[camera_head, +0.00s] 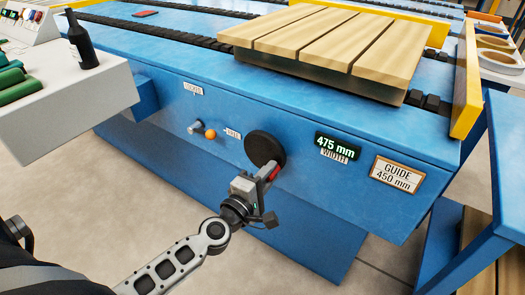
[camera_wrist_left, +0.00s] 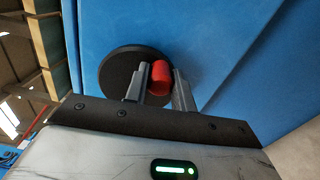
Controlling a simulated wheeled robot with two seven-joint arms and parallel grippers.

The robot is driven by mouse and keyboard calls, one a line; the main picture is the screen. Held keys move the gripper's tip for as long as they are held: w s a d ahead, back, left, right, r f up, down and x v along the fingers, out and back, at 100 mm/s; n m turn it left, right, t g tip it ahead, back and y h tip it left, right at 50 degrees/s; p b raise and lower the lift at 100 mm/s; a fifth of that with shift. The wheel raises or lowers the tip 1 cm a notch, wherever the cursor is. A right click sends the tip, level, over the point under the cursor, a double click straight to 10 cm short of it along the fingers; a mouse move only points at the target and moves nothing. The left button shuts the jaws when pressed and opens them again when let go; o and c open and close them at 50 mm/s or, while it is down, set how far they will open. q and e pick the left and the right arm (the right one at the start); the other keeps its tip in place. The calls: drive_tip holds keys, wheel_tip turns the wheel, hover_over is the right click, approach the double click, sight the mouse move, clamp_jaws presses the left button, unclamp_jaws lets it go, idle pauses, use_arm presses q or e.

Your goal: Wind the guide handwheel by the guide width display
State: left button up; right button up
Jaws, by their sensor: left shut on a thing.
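The guide handwheel (camera_head: 263,147) is a black disc on the blue front panel of the machine. It also shows in the left wrist view (camera_wrist_left: 118,70). Its red handle (camera_wrist_left: 160,78) is between the fingers of my left gripper (camera_head: 268,172), which is shut on it at the wheel's lower right. The width display (camera_head: 338,142), right of the wheel, reads 475 mm above the word WIDTH. A guide sign (camera_head: 397,174) further right reads GUIDE 450 mm. My right gripper is not in view.
A wooden slatted pallet (camera_head: 325,45) lies on the machine's top. An orange knob (camera_head: 211,134) is on the panel left of the wheel. A white table (camera_head: 65,100) with a dark bottle (camera_head: 82,42) and green rolls stands at left. Blue framework (camera_head: 470,255) is at lower right.

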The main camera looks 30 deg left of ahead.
sight(278, 155)
use_arm(q)
drive_tip(key=shift+r, duration=0.1)
drive_tip(key=shift+r+n, duration=0.15)
drive_tip(key=shift+n, duration=0.15)
drive_tip(key=shift+d+r+n+p, duration=0.15)
drive_tip(key=shift+r+n+p, duration=0.15)
drive_tip(key=shift+n, duration=0.3)
drive_tip(key=n, duration=0.1)
drive_tip(key=r+n, duration=0.1)
drive_tip(key=shift+d+n+p, duration=0.1)
drive_tip(key=shift+n+p, duration=0.2)
drive_tip(key=shift+p, duration=0.05)
drive_tip(key=shift+n, duration=0.3)
drive_tip(key=shift+r+n+p, duration=0.5)
drive_tip(key=shift+r+n, duration=0.05)
drive_tip(key=shift+n, duration=0.45)
drive_tip(key=shift+r+n+p, duration=0.35)
drive_tip(key=shift+r+n, duration=0.05)
drive_tip(key=shift+n, duration=0.8)
